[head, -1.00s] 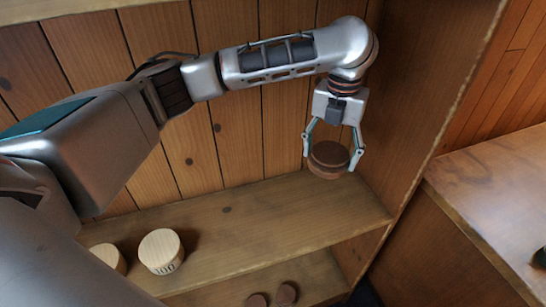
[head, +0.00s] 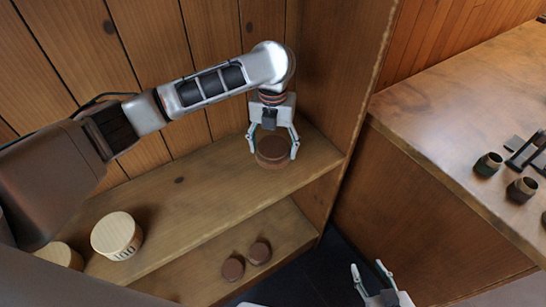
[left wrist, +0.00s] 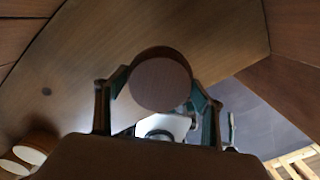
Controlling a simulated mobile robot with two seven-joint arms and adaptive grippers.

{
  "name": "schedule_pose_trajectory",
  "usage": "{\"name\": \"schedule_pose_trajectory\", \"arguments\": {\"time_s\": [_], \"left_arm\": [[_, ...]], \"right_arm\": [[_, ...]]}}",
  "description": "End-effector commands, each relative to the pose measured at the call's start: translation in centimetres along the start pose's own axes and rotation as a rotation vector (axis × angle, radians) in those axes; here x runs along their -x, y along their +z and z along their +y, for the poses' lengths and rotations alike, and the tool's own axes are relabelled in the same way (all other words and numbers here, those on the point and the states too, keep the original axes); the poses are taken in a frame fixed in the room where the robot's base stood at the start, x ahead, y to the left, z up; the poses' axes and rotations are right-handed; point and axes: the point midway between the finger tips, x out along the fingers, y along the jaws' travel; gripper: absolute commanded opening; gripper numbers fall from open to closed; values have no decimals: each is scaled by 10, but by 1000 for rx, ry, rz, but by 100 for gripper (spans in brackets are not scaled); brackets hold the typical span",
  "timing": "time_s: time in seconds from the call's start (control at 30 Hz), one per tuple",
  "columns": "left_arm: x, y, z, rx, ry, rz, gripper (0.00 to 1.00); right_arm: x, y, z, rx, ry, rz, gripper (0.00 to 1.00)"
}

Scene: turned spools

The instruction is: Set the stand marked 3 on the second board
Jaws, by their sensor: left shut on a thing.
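My left gripper (head: 272,142) is shut on a dark brown round stand (head: 271,153), with one finger on each side of it. The stand is upright, over the right end of the upper board (head: 200,200). I cannot tell whether it touches the board. No number shows on it. In the left wrist view the stand's flat round face (left wrist: 160,84) shows between the fingers. My right gripper (head: 369,268) is low in the head view, with its fingers apart and nothing between them.
A pale round block marked 100 (head: 117,235) and another pale block (head: 60,255) stand on the upper board's left. Two small brown round pieces (head: 232,268) (head: 259,252) are on the lower board. A counter (head: 450,110) at right bears dark cups (head: 488,164).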

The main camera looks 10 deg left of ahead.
Motion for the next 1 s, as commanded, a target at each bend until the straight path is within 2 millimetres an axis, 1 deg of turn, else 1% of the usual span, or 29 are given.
{"name": "schedule_pose_trajectory", "arguments": {"time_s": [0.23, 0.3, 0.53, 0.67, 0.7, 0.73, 0.77, 1.0], "left_arm": [[-37, -2, 0, 1, 1, 5, 42], [-40, -1, 0, 1, 0, 2, 42], [-39, 0, 0, 0, 1, 0, 42], [-42, -1, 0, 0, 1, 2, 42], [-42, -1, 0, 0, 1, 2, 76], [-42, -1, 1, 0, 1, 2, 83], [-42, -1, 0, 0, 1, 2, 85], [-42, -1, 0, 0, 1, 2, 85]], "right_arm": [[-5, 11, -2, -1, -1, -4, 40], [-6, 12, -2, -1, -1, -5, 40], [-5, 11, -2, -1, -1, -5, 40], [-5, 10, -1, 0, -1, -5, 40], [-5, 10, -2, 0, -1, -5, 40], [-5, 10, -2, 0, -1, -5, 40], [-5, 10, -1, 0, -1, -5, 40], [-5, 10, -1, 0, 0, -5, 40]]}}
